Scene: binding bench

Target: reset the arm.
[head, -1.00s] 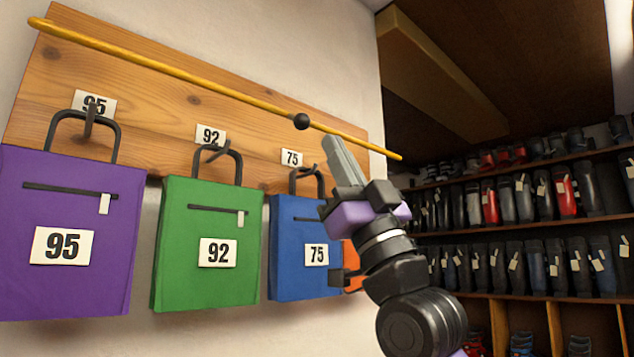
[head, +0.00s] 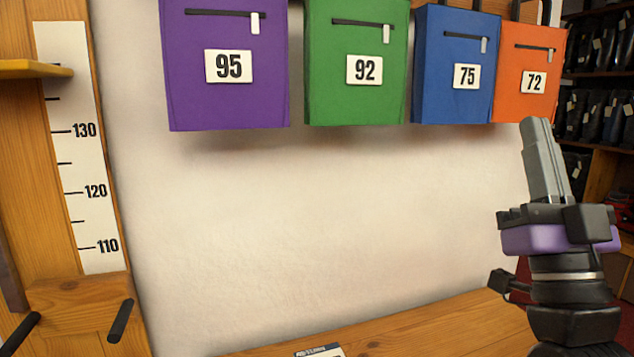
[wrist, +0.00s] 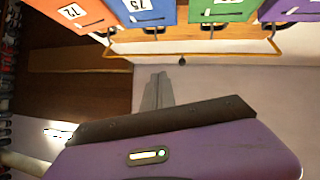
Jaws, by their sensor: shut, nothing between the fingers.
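My gripper (head: 533,125) is at the right of the head view, pointing up, with its grey fingers together and nothing between them. Its fingertips appear in front of the lower part of the orange bag (head: 527,70), which is labelled 72; I cannot tell whether they touch. In the wrist view my gripper (wrist: 158,75) also shows shut and empty, with the bags at the top of that picture.
Purple bag 95 (head: 227,95), green bag 92 (head: 356,90) and blue bag 75 (head: 452,85) hang along the wall. A height scale (head: 85,190) stands at left. A wooden bench (head: 420,325) runs below. Shelves of boots (head: 600,95) stand at right. The wall between is bare.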

